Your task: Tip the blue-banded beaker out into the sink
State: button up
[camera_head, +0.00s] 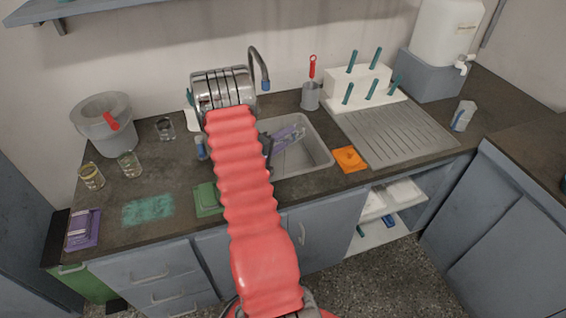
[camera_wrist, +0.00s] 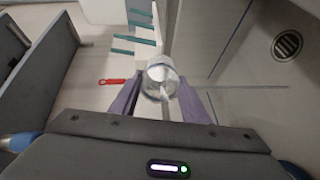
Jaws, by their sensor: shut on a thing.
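My gripper (camera_head: 292,134) is over the sink (camera_head: 318,150), reaching in from behind my red-sleeved arm. In the wrist view, its two purple fingers (camera_wrist: 160,92) are shut on a clear glass beaker (camera_wrist: 160,76). In the head view the beaker is too small and covered to make out. The sink basin also shows in the wrist view, with its round drain (camera_wrist: 287,45) to the right of the beaker.
Other beakers (camera_head: 130,165) stand at the left, near a grey bucket (camera_head: 103,128). A curved tap (camera_head: 266,66) rises behind the sink. A red-handled brush in a grey cup (camera_head: 311,96), a pegged rack (camera_head: 365,85) and an orange cloth (camera_head: 349,159) lie close by. The ribbed drainboard (camera_head: 395,135) is bare.

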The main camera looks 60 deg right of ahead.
jog(key=shift+a+r+h, duration=0.15)
jog(key=shift+r+h, duration=0.45)
jog(key=shift+r, duration=0.05)
dwell(0.3)
jog(key=shift+d+f+y, duration=0.2)
jog(key=shift+f+y, duration=0.55)
jog(key=shift+y, duration=0.05)
jog(key=shift+s+d+f+y, duration=0.15)
jog(key=shift+d+y, duration=0.1)
jog(key=shift+y, duration=0.15)
jog(key=shift+s+d+t+y, duration=0.15)
jog(key=shift+d+t+y, duration=0.15)
jog(key=shift+d+y, duration=0.25)
jog(key=shift+f+y, duration=0.2)
jog(key=shift+y, duration=0.15)
jog(key=shift+d, duration=0.1)
jog(key=shift+d+t+y, duration=0.2)
jog(key=shift+t+y, duration=0.2)
jog(key=shift+y, duration=0.5)
jog(key=shift+s+d+f+y, duration=0.1)
jog(key=shift+f+y, duration=0.1)
jog(key=shift+y, duration=0.5)
jog(key=shift+d+f+t+y+b, duration=0.1)
jog(key=shift+f+t+y+b, duration=0.2)
jog(key=shift+y, duration=0.4)
